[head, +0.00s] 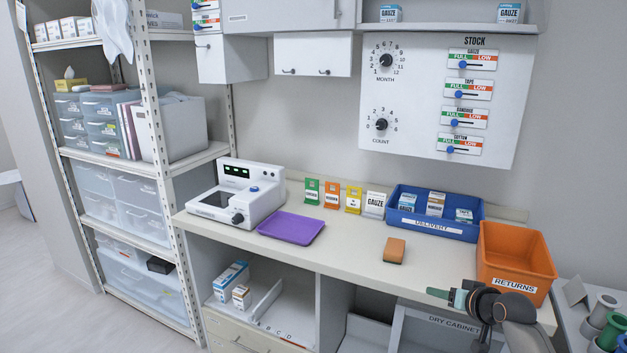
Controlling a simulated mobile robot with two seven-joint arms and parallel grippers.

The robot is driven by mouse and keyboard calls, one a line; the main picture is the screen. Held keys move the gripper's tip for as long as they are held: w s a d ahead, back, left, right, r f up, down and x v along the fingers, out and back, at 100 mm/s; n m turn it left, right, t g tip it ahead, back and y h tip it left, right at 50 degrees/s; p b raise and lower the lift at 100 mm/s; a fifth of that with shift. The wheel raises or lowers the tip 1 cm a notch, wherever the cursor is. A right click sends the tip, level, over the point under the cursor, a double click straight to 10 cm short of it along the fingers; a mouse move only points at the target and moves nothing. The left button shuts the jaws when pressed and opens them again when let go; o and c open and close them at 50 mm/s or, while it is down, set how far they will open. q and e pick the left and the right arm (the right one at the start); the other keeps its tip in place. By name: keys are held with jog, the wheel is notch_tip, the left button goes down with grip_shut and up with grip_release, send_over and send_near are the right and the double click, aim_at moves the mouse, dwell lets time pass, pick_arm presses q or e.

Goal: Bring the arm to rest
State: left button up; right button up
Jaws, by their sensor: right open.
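My right arm comes in from the bottom right of the head view. Its gripper (437,293) points left, in front of the counter's front edge and above the dry cabinet (443,328). The gripper is open, and I see nothing between its fingers. It is to the left of the orange returns bin (515,258) and below the brown sponge-like block (395,250) in the picture. My left gripper is not in view.
On the counter (350,246) are a white device (235,192), a purple tray (291,228), several coloured cards and a blue delivery bin (435,212) with boxes. A stock panel (440,100) hangs above. The counter's front middle is mostly clear.

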jog(key=w+d+r+n+t+h, duration=0.35)
jog(key=d+r+t, duration=0.25)
jog(key=r, duration=0.3)
jog(key=s+a+f+g+y, duration=0.1)
jog(key=s+a+f, duration=0.3)
jog(key=s+f, duration=0.3)
jog(key=s+a+f+n+g, duration=0.1)
jog(key=s+a+f+g, duration=0.15)
jog(key=s+f, duration=0.4)
jog(key=s+a+f+g+y, duration=0.1)
jog(key=s+a+f, duration=0.4)
jog(key=f, duration=0.4)
jog(key=s+a+f+g, duration=0.1)
jog(key=s+a+f, duration=0.1)
jog(key=s, duration=0.5)
jog(key=s+a+f+g+y, duration=0.1)
jog(key=s+a+f, duration=0.2)
jog(key=s, duration=0.5)
jog(key=s+a+f+g, duration=0.1)
jog(key=s+a+f, duration=0.1)
jog(key=s+f, duration=0.2)
jog(key=s+m, duration=0.1)
jog(key=s, duration=0.2)
jog(key=shift+s+a, duration=0.2)
jog(key=shift+s, duration=0.05)
